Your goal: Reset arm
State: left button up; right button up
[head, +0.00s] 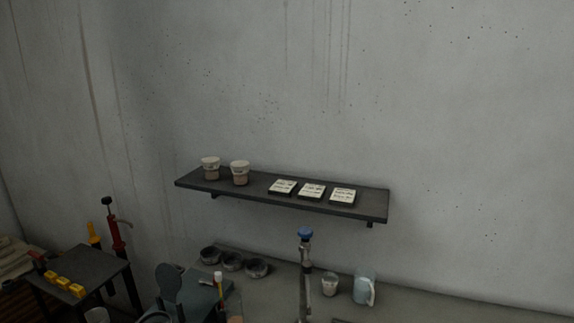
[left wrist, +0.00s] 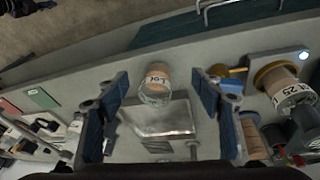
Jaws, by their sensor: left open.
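My left gripper (left wrist: 167,85) is open in the left wrist view, its two blue-padded fingers apart at left and right. A small brown container with a white "Lot" label (left wrist: 158,78) shows in the gap between the fingers, beyond or near the tips; I cannot tell how far. A shiny grey metal plate (left wrist: 160,118) lies below it in that view. Nothing is seen held between the fingers. The head view shows no gripper that I can make out, and my right gripper is not in view.
In the head view a dark wall shelf (head: 370,203) carries two cups and three labelled blocks. Below is a counter (head: 420,303) with dark bowls, a blue-topped metal stand (head: 305,262) and a light-blue jug (head: 363,290). A labelled jar (left wrist: 288,90) stands right of my left gripper.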

pick_arm(q)
jog(key=s+a+n+t+y, duration=0.2)
jog(key=s+a+n, duration=0.3)
jog(key=s+a, duration=0.7)
jog(key=s+f+g+b, duration=0.25)
jog(key=f+b, duration=0.55)
jog(key=f, duration=2.8)
jog(key=s+a+f+b, duration=0.2)
jog(key=s+f+b, duration=0.4)
jog(key=s+f, duration=1.1)
notch_tip(320, 180, down, 4)
jog(key=shift+s+f+m+y, duration=0.15)
jog(key=shift+f+m+y, duration=0.15)
jog(key=shift+m, duration=0.1)
